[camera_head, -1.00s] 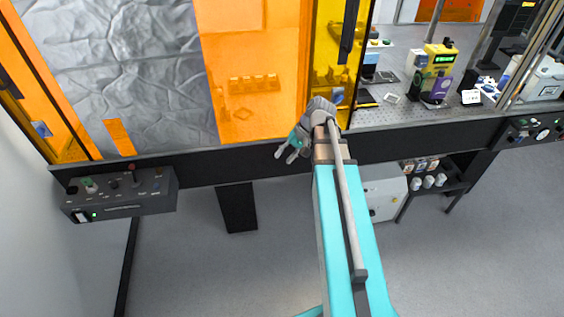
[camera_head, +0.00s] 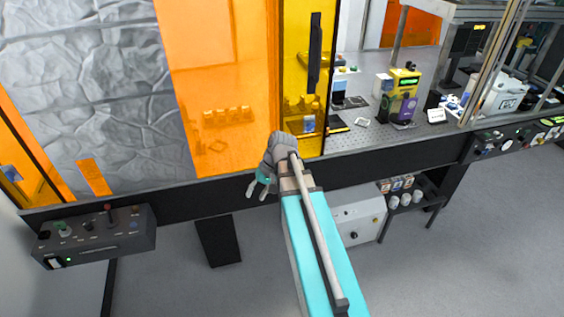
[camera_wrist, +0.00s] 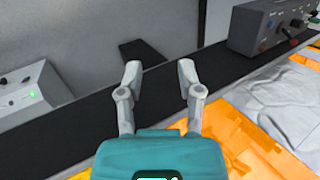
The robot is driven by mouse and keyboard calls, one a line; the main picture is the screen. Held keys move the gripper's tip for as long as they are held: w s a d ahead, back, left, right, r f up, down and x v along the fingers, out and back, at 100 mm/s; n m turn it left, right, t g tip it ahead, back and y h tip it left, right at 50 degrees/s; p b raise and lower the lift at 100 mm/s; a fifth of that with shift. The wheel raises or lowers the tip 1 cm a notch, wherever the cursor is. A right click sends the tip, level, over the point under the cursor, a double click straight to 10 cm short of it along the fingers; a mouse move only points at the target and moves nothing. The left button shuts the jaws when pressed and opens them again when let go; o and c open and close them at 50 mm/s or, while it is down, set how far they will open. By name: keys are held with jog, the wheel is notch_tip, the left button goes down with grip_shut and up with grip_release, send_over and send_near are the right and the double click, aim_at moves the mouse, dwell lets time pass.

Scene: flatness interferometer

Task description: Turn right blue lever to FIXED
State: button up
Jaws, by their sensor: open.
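My gripper (camera_head: 256,195) hangs open and empty in front of the bench's dark front edge, below the orange panels. In the wrist view my gripper (camera_wrist: 160,67) shows two fingers spread apart with nothing between them. I cannot make out a blue lever or a FIXED label for certain. A grey control box (camera_head: 110,244) at the lower left carries small knobs, a red-tipped lever and a small blue control (camera_head: 135,210). A dark control panel (camera_head: 470,156) at the right bench edge carries several small controls, too small to identify. My gripper is apart from both.
An orange enclosure panel (camera_head: 205,75) and a yellow door (camera_head: 293,75) with a dark handle stand behind my gripper. A yellow device (camera_head: 404,76) stands on the perforated bench to the right. A white cabinet (camera_head: 355,217) and shelf (camera_head: 407,207) are below. Open floor lies in front.

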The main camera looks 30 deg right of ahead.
jog(key=s+a+f+n+h, duration=0.2)
jog(key=s+a+n+h, duration=0.1)
jog(key=a, duration=0.6)
jog(key=s+h, duration=0.1)
jog(key=h, duration=0.1)
jog(key=shift+s+f+h, duration=0.15)
jog(key=shift+s+h, duration=0.2)
jog(key=shift+h, duration=0.05)
jog(key=shift+o, duration=0.7)
